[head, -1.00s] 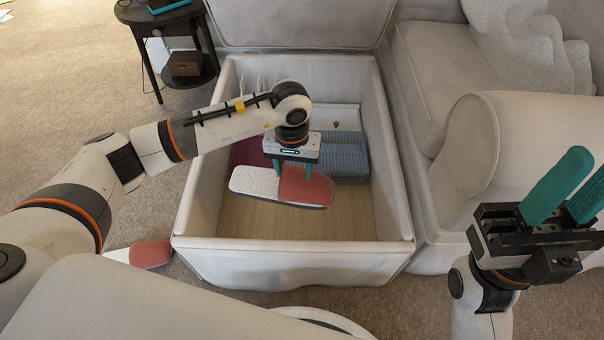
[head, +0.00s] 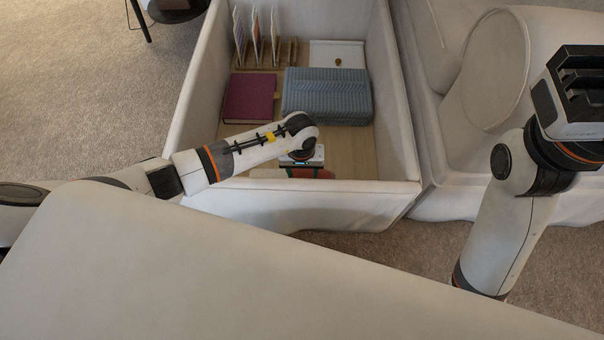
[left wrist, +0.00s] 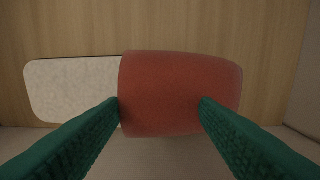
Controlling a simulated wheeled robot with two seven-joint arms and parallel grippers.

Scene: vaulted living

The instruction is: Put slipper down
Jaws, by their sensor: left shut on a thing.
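A slipper with a red upper and a pale speckled sole (left wrist: 72,90) is between the green fingers of my left gripper (left wrist: 160,108) in the left wrist view. The gripper is shut on its red part. In the head view the left gripper (head: 303,172) is low inside the near end of the open ottoman box (head: 398,130), and only a strip of the red slipper (head: 325,174) shows under it. The wooden box floor lies under the slipper; I cannot tell whether they touch. My right gripper (head: 580,85) is at the upper right, its fingers out of view.
A dark red book (head: 250,98), a folded blue-grey knit blanket (head: 328,96), upright cards in a wooden rack (head: 262,50) and a white tray (head: 338,54) fill the box's far part. A sofa (head: 490,80) stands at the right.

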